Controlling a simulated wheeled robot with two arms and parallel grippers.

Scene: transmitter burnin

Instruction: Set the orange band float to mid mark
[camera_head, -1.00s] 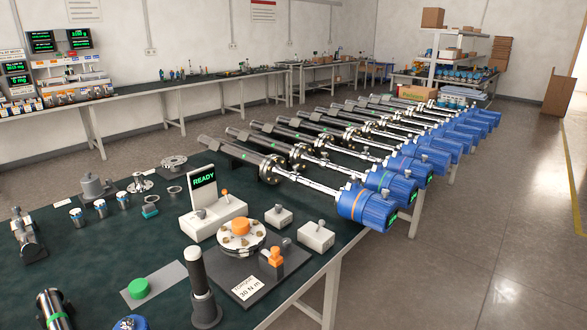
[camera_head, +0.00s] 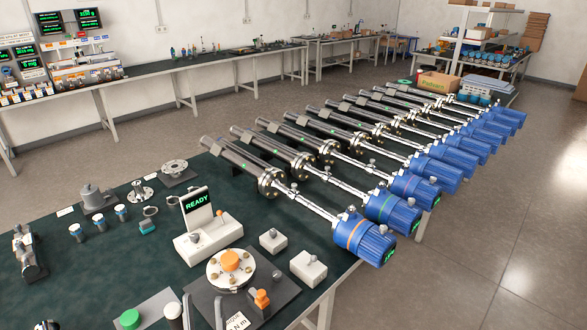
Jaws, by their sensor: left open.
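Several level transmitters lie side by side along the bench, each with a dark tube, a bright rod and a blue head. The nearest blue head (camera_head: 371,243) carries an orange band (camera_head: 356,234) and a small lit green display. I cannot make out a separate float or a mid mark. My left gripper (camera_head: 203,312) shows at the bottom edge as two dark fingertips with a gap between them. It is open and empty, beside the white-capped black handle (camera_head: 173,312). My right gripper is out of view.
A box reading READY (camera_head: 205,236), a round flange with an orange knob (camera_head: 231,268), and two small switch boxes (camera_head: 308,268) stand between the gripper and the transmitters. A green button (camera_head: 130,319) sits at the lower left. Floor is clear right of the bench.

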